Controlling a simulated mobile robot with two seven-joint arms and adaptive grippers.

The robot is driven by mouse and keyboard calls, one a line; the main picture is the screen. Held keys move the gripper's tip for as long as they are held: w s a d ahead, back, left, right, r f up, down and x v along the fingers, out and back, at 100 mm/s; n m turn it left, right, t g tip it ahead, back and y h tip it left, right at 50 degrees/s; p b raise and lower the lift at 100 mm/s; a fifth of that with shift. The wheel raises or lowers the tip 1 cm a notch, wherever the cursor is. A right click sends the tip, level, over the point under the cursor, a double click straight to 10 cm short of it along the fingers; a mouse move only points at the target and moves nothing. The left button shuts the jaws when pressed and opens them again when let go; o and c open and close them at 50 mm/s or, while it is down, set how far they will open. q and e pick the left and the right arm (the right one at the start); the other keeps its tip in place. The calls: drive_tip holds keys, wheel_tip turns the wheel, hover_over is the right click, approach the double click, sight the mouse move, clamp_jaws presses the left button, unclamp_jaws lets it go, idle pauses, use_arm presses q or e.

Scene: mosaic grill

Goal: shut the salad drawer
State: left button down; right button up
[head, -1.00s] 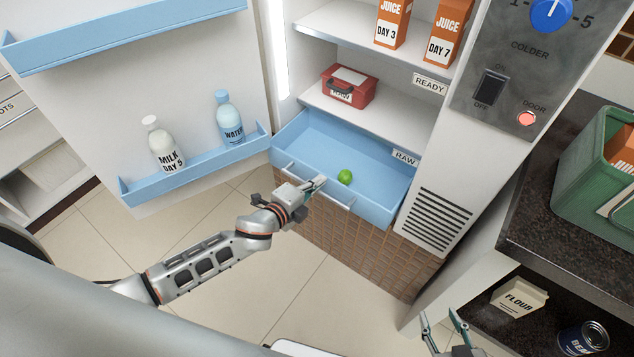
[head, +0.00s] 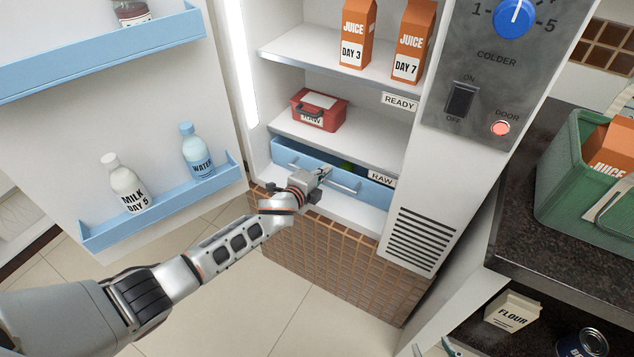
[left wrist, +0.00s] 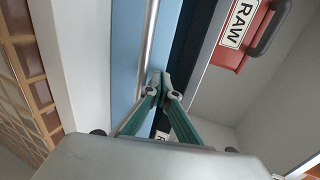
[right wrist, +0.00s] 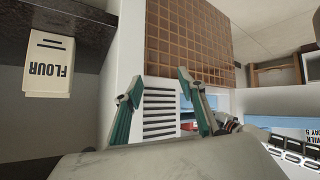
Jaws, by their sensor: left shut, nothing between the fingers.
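The salad drawer (head: 374,195) is the light blue drawer low in the fridge, with a pale bar handle. In the left wrist view the closed tips (left wrist: 161,78) are against or very near the blue front (left wrist: 125,50); contact is unclear. My right gripper (right wrist: 187,82) is open and empty, low near the fridge's right side.
A red box (head: 322,112) stands on the shelf above the drawer, with juice cartons (head: 357,35) higher up. The open fridge door (head: 120,110) with bottles is at left. A dark counter (head: 515,225) with a green crate (head: 565,190) is at right. The floor in front is clear.

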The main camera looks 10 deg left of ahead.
use_arm(q)
drive_tip(key=shift+w+d, duration=0.3)
drive_tip(key=shift+w, duration=0.5)
use_arm(e)
drive_tip(key=shift+w+a+r, duration=0.1)
drive_tip(key=shift+w+r, duration=0.15)
use_arm(q)
drive_tip(key=shift+s+a+r, duration=0.1)
drive_tip(key=shift+r, duration=0.05)
use_arm(e)
drive_tip(key=shift+s, duration=0.1)
